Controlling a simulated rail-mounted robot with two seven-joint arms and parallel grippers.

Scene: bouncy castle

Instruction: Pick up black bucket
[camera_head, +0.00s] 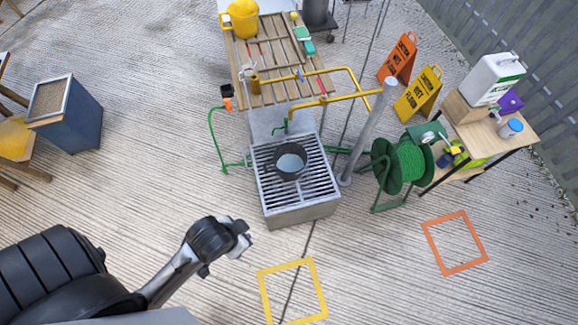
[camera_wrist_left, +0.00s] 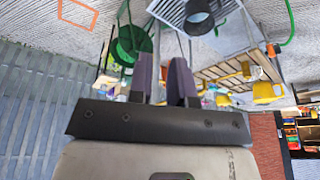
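The black bucket (camera_head: 290,161) stands on the slatted top of a grey metal drain box (camera_head: 302,214) in the middle of the head view. Its opening faces up and its inside looks grey. My left gripper (camera_head: 243,236) is in front and to the left of the box, apart from the bucket. In the left wrist view the gripper's two fingers (camera_wrist_left: 163,62) have a gap between them with nothing held. The bucket (camera_wrist_left: 198,22) shows beyond them at the top of that view. My right gripper is not in view.
A yellow pipe (camera_head: 345,97) and a slatted table (camera_head: 270,60) stand behind the box. A grey post (camera_head: 366,135) and green hose reel (camera_head: 400,163) stand right of it. Yellow (camera_head: 292,290) and orange (camera_head: 454,243) floor squares lie in front.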

